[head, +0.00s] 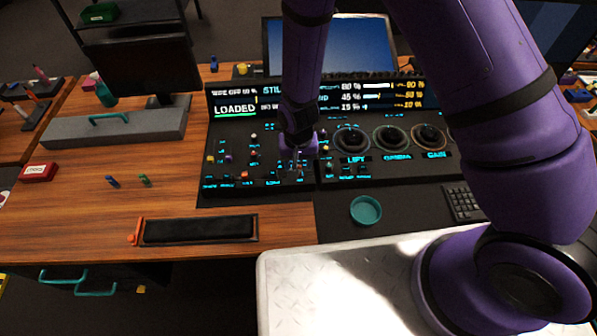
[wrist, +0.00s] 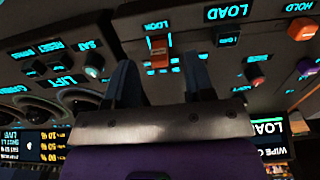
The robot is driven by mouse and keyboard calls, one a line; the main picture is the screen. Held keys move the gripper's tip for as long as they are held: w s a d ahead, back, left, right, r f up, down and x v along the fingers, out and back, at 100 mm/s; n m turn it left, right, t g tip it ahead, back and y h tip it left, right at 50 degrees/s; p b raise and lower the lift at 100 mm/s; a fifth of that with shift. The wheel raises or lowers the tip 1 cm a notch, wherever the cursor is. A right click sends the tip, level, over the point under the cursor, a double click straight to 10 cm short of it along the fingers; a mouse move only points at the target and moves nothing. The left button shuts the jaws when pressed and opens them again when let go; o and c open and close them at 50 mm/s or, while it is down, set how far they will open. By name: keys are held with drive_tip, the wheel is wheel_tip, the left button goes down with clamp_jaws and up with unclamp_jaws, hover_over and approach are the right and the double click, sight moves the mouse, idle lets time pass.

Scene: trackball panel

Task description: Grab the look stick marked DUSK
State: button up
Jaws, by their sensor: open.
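An orange stick (wrist: 159,48) stands in the panel beside the label LOOK in the wrist view. Its own marking is not legible, so I cannot tell whether it says DUSK. My gripper (wrist: 161,66) is open, with one dark finger on each side of the stick and a gap to it. I cannot tell whether either finger touches it. In the head view my gripper (head: 298,165) is low over the middle of the control panel (head: 225,140) and hides what is under it. A blue stick (head: 112,181) and a green stick (head: 145,180) lie on the desk at left, markings unreadable.
Switches and buttons surround my gripper, including a dark piece by LOAD (wrist: 228,33) and an orange button (wrist: 302,29). Round dials (head: 391,138) are to the right. A teal dish (head: 366,210) and a black tray (head: 200,230) stand in front. A screen (head: 330,45) rises behind.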

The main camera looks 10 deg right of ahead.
drive_tip(key=shift+f, duration=1.45)
clamp_jaws()
drive_tip(key=shift+r, duration=0.15)
